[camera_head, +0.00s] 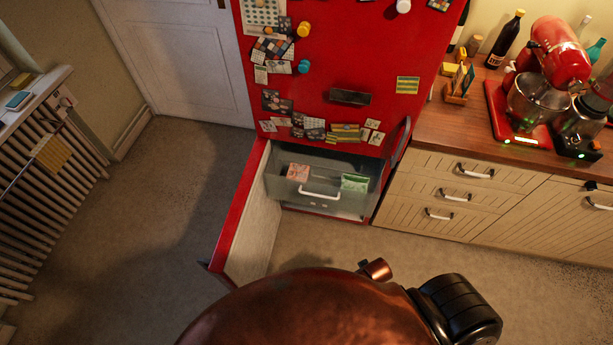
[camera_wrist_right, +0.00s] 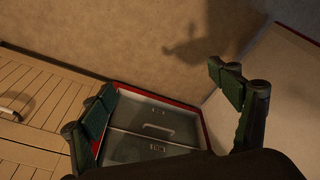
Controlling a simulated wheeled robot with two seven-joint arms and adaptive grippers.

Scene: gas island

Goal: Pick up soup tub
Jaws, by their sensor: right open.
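The freezer drawer (camera_head: 335,203) under the red fridge is pulled out, with a clear front and a white handle. In it lie a pinkish package (camera_head: 298,172) at the left and a green package (camera_head: 354,183) at the right. I cannot tell whether either is the soup tub. My right gripper (camera_wrist_right: 165,85) is open and empty in the right wrist view, its fingers wide apart. Grey drawer fronts (camera_wrist_right: 150,145) in a red frame show beyond and below its fingers. My left gripper is in no view.
The freezer door (camera_head: 245,215) stands open left of the drawer. Wooden cabinets (camera_head: 450,195) with a counter adjoin the fridge at the right; a red mixer (camera_head: 560,50) and bottles stand on top. A radiator (camera_head: 40,170) is at the far left. Floor between is clear.

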